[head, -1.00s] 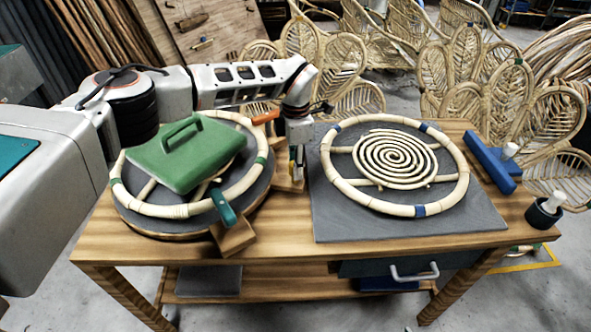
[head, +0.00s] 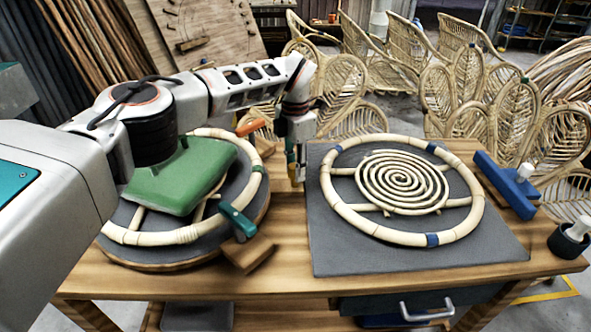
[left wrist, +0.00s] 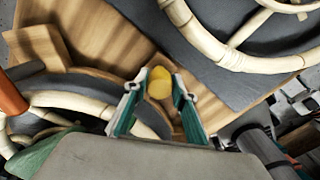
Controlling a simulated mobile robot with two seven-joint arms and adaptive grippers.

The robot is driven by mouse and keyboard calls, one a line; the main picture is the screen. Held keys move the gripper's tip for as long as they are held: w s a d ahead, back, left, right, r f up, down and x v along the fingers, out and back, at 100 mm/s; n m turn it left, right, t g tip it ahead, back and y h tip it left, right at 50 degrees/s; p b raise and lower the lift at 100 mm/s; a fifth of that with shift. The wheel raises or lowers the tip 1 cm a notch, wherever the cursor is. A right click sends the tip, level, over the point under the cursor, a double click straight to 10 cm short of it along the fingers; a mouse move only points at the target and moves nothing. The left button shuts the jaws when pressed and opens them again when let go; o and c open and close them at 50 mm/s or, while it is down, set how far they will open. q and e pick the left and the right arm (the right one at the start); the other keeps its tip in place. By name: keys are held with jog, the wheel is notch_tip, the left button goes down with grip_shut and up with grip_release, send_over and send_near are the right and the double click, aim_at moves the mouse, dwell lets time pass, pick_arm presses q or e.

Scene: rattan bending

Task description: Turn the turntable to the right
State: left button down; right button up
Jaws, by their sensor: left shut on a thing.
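The turntable (head: 238,203) is a dark grey disc on a wooden base at the table's left. An orange clamp (head: 250,127) and a teal clamp (head: 238,221) sit at the ring's back and front. My left gripper (head: 294,172) points down between turntable and right-hand board. In the left wrist view its fingers (left wrist: 160,88) are shut on a yellow knob (left wrist: 159,82) beside the turntable. Whether the knob joins the turntable is unclear.
A grey board (head: 420,262) with a rattan ring and spiral (head: 402,182) lies at right. A wooden block (head: 247,255) stands at the turntable's front edge. A blue tool (head: 505,187) and dark cup (head: 570,240) are at the right edge. Rattan chairs stand behind.

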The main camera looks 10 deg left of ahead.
pick_arm(q)
jog(key=shift+w+a+r, duration=0.1)
jog(key=shift+w+a, duration=0.1)
jog(key=shift+w, duration=0.05)
jog(key=c, duration=2.1)
grip_release()
jog(key=o, duration=0.5)
jog(key=shift+c, duration=0.2)
jog(key=shift+w, duration=0.1)
jog(key=shift+d, duration=0.1)
notch_tip(320, 180, up, 12)
